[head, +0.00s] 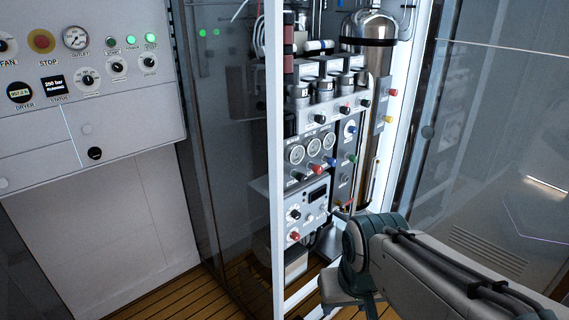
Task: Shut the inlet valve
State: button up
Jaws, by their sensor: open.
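An open-fronted equipment panel (318,115) stands in the middle of the head view, with gauges and several red, green, blue, black and yellow knobs. The labels are too small to read, so I cannot tell which knob is the inlet valve. A red knob (314,168) and a blue knob (331,161) sit below the row of gauges (313,147). Another red knob (294,236) is low on the panel, and yellow (387,119) and red (393,92) knobs are at its right. My arm reaches in from the lower right; its gripper's fingers do not show.
A white upright post (276,150) edges the panel's left side. A control board (80,70) with a stop button hangs at the left. A polished cylinder (372,60) stands behind the panel's right side. Glass walls flank it. The wooden floor (190,300) is clear at lower left.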

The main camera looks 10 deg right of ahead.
aim_at(301, 178)
jog(key=k, duration=1.15)
jog(key=z, duration=0.95)
jog(key=i, duration=1.5)
jog(key=u, duration=1)
jog(key=i, duration=0.45)
jog(key=u, duration=0.55)
